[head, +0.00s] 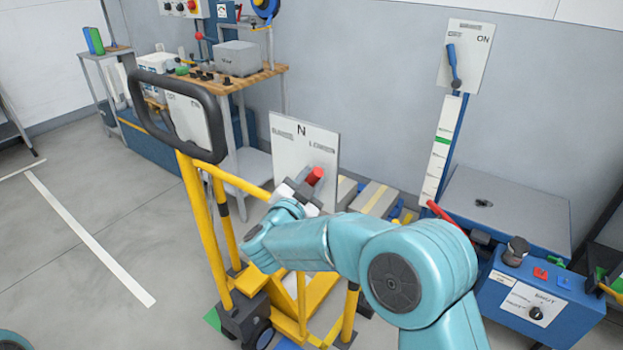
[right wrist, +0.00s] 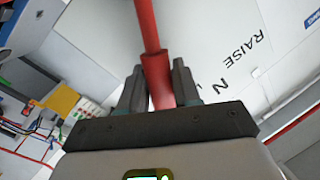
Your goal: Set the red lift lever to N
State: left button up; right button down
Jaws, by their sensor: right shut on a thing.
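The white lever plate (head: 290,153) stands on the yellow lift truck (head: 203,222). It has an N at the top, a label at the left and another at the right that looks like LOWER. The red lift lever (head: 316,175) shows its red end below the right label; its lower part is hidden behind my gripper. My right gripper (head: 298,190) is at the plate. In the right wrist view the gripper (right wrist: 158,88) is shut on the red lever (right wrist: 147,25), with the plate (right wrist: 205,45) behind, reading RAISE and N. My left gripper is not in view.
The truck's black handle loop (head: 180,78) rises left of the plate. A workbench (head: 225,85) stands behind. At the right are a blue box with a knob (head: 535,305), a lift table (head: 510,205) and a wall plate with a blue lever (head: 453,65). Floor at the left is clear.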

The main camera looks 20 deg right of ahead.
aim_at(299, 161)
jog(key=w+n+p, duration=0.1)
jog(key=p, duration=0.2)
jog(key=w+a+r+n+p, duration=0.1)
jog(key=n+p, duration=0.1)
jog(key=p, duration=0.1)
jog(key=w+a+r+n+g+p, duration=0.1)
jog(key=p, duration=0.2)
jog(key=shift+a, duration=0.2)
jog(key=shift+w+a+f+n+g+p, duration=0.15)
jog(key=shift+w+a+n+p, duration=0.1)
jog(key=shift+n+p, duration=0.35)
jog(key=shift+w+a+f+n+g+p, duration=0.15)
jog(key=shift+w+n+p, duration=0.15)
jog(key=shift+p, duration=0.5)
jog(key=c, duration=0.9)
grip_release()
jog(key=b+v, duration=0.1)
jog(key=v, duration=1.5)
jog(key=shift+s+r+b, duration=0.15)
jog(key=shift+s+b, duration=0.1)
jog(key=shift+b, duration=0.15)
